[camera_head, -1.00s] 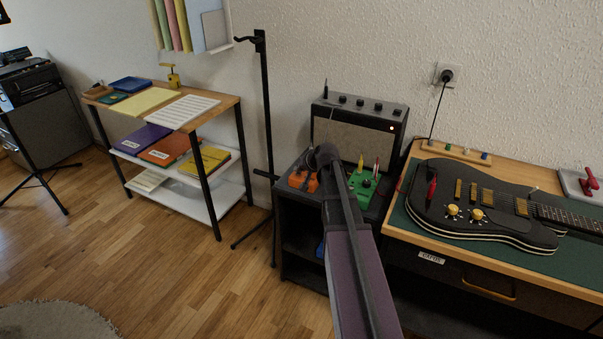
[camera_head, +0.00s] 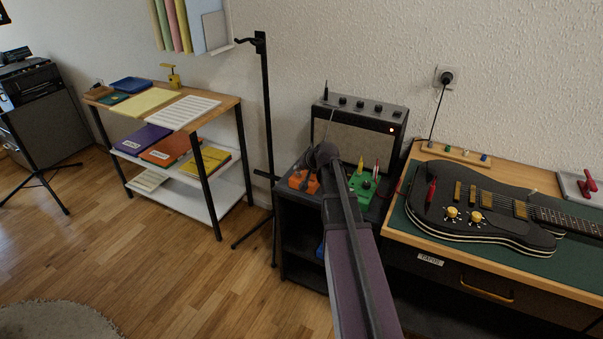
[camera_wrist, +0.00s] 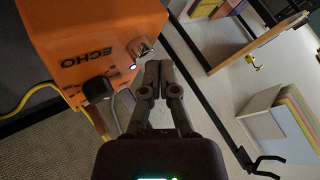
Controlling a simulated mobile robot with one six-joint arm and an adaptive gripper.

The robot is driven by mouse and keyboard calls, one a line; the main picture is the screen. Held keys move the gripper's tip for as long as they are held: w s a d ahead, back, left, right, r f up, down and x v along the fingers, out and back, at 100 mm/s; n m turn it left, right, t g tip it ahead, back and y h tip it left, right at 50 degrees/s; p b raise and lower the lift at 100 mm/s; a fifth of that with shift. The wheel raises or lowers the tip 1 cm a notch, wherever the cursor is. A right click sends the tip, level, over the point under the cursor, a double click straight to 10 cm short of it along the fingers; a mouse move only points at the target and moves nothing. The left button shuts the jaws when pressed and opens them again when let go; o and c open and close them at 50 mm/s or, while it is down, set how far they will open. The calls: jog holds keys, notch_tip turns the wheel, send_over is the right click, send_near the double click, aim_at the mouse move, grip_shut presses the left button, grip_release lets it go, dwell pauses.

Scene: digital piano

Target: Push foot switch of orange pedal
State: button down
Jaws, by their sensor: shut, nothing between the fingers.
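The orange pedal (camera_wrist: 90,45), marked ECHO, fills the upper left of the wrist view. Its metal foot switch (camera_wrist: 143,48) is at the pedal's right side, with a small lit white lamp (camera_wrist: 133,67) beside it. My gripper (camera_wrist: 158,66) is shut and empty, its fingertips just below and right of the foot switch; I cannot tell whether they touch it. In the head view the orange pedal (camera_head: 302,183) sits on a black stand, partly hidden by my arm, and my gripper is hidden there.
A green pedal (camera_head: 362,188) stands right of the orange one. An amplifier (camera_head: 358,130) is behind them. A black upright stand (camera_head: 266,120) is to the left, and a guitar (camera_head: 485,205) lies on the right table.

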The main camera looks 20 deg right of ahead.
aim_at(299, 174)
jog(key=shift+r+p, duration=2.45)
jog(key=shift+r, duration=0.25)
jog(key=shift+s, duration=0.1)
